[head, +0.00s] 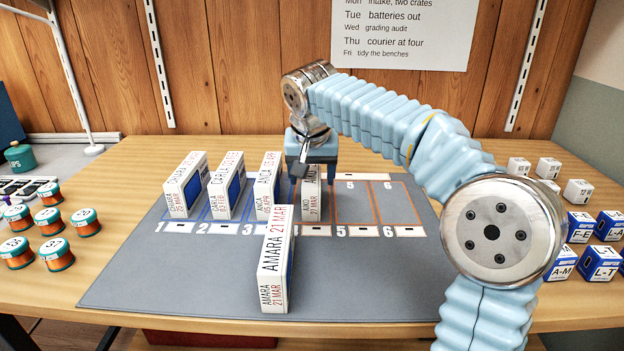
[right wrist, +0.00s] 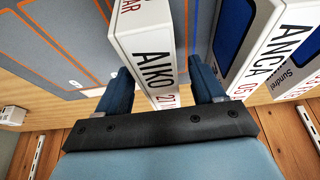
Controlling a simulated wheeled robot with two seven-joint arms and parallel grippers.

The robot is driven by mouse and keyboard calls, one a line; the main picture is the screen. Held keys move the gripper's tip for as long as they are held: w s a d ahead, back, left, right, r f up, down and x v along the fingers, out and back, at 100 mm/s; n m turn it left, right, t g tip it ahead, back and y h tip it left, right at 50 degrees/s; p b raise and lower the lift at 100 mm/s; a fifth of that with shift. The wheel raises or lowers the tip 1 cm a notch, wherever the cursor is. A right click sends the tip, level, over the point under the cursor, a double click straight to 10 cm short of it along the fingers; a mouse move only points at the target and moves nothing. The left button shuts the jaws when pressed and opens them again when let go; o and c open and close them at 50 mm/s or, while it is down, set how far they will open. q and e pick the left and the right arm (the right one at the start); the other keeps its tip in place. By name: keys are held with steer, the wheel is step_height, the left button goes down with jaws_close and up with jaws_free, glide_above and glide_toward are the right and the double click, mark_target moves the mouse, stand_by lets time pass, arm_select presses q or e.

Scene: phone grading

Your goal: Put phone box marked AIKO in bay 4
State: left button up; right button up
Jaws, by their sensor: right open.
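The white phone box marked AIKO (head: 311,207) stands upright in bay 4, between the bay 3 box and empty bay 5. It also shows close up in the right wrist view (right wrist: 148,45). My right gripper (head: 312,175) is over the top of this box. Its open jaws (right wrist: 163,88) straddle the box, one finger on each side; I cannot tell if either touches. Bay 4's front strip (head: 312,231) shows in part; its numeral is hidden behind the AMARA box. My left gripper is not in view.
The AMARA box (head: 273,268) stands on the grey mat (head: 180,285) in front of bays 3 and 4. The ANCA box (head: 267,190) is close beside in bay 3. Boxes fill bays 1 (head: 183,190) and 2 (head: 226,190). Bays 5 and 6 are clear.

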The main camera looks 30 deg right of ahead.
steer(key=p+v, duration=0.1)
steer(key=v, duration=0.8)
steer(key=shift+s+r, duration=0.1)
steer(key=shift+r, duration=0.2)
